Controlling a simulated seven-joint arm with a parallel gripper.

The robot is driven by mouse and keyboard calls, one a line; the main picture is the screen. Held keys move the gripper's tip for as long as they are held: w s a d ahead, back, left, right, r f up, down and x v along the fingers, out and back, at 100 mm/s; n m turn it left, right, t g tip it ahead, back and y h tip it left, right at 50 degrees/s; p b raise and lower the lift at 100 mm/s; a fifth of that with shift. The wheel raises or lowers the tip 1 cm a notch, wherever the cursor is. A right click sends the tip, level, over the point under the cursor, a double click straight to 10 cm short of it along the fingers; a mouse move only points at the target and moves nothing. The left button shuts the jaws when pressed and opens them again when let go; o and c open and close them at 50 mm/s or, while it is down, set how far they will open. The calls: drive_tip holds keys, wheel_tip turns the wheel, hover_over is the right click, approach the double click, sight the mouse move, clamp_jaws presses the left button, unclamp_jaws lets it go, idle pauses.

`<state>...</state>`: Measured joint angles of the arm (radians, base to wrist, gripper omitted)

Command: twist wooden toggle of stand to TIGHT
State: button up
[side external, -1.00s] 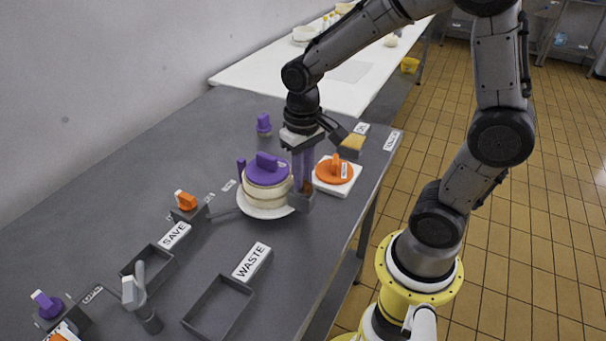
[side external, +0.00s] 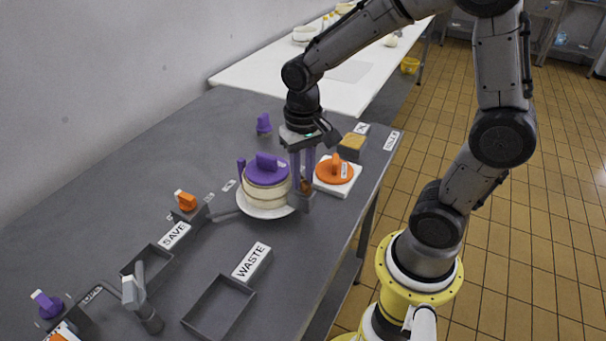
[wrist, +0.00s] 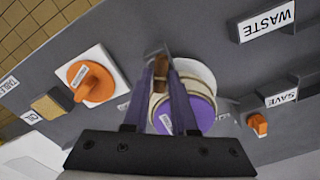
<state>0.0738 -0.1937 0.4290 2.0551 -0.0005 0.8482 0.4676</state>
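The wooden toggle (wrist: 161,66) is a small brown piece on the grey stand (side external: 301,203), beside the white plate with the pale round vessel. My gripper (wrist: 162,72) points down over the stand, its two purple fingers on either side of the toggle and apparently touching it. In the side view my gripper (side external: 303,184) hides most of the toggle, and only a bit of brown shows between the fingertips. I cannot read any TIGHT mark or the toggle's exact angle.
The purple-lidded vessel (side external: 267,182) stands close left of my fingers. An orange-handled disc (side external: 336,171) on a white base is close on the right. A sponge-coloured block (side external: 352,146) is behind. The WASTE tray (side external: 219,308) and SAVE tray (side external: 146,262) lie in front.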

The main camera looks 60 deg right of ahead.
sight(303, 180)
idle(0.3)
drive_tip(key=shift+r, duration=6.9)
drive_tip(key=s+f+n+t, duration=0.1)
drive_tip(key=s+n+t, duration=0.1)
drive_tip(key=s, duration=0.1)
drive_tip(key=s+a+f+n+t, duration=0.1)
drive_tip(key=s+n, duration=0.1)
drive_tip(key=s, duration=0.2)
drive_tip(key=s+a+f+n+t, duration=0.1)
drive_tip(key=s+n+t, duration=0.1)
drive_tip(key=s, duration=0.2)
drive_tip(key=shift+t, duration=0.3)
